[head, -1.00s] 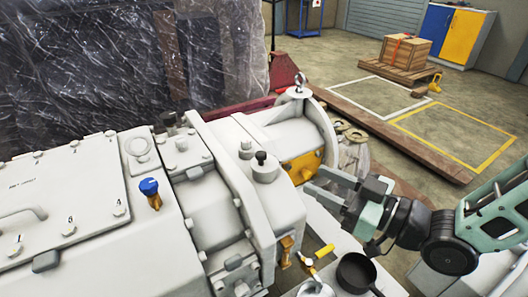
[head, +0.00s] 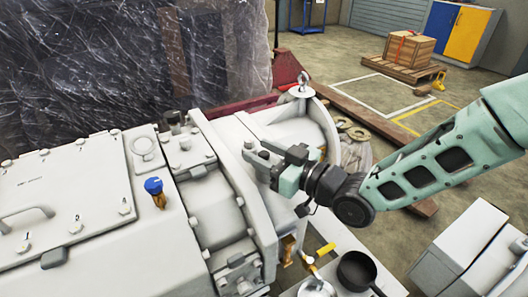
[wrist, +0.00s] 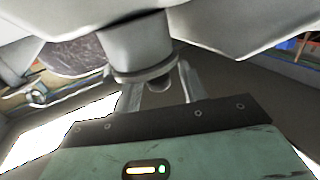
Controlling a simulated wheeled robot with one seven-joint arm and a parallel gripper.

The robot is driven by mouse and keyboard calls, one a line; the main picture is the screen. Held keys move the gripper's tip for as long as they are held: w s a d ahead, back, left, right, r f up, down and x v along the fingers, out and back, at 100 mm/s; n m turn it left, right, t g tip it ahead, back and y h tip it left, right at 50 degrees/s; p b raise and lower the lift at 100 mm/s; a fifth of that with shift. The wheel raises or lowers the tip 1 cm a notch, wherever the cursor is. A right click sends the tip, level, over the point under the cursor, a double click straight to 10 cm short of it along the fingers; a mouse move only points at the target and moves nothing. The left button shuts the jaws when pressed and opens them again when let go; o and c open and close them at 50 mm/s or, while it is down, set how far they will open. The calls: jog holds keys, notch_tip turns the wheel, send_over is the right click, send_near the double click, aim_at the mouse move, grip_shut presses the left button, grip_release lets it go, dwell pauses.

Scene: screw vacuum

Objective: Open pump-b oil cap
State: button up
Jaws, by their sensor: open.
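The pale grey pump (head: 225,170) fills the middle of the head view. A round grey boss with a small dark-topped cap (head: 263,154) stands on it, partly hidden by my gripper; no label on it is readable. My gripper (head: 262,163) is open at this cap, with its fingers reaching in from the right. In the wrist view, a grey cylinder with a flanged rim (wrist: 143,72) and a small knob (wrist: 159,85) shows between the two fingers of my gripper (wrist: 158,78). I cannot tell whether the fingers touch it.
A blue-topped brass knob (head: 154,190) stands on the housing to the left. Plastic-wrapped equipment (head: 120,60) stands at the back left.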

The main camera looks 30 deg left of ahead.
aim_at(277, 158)
grip_shut()
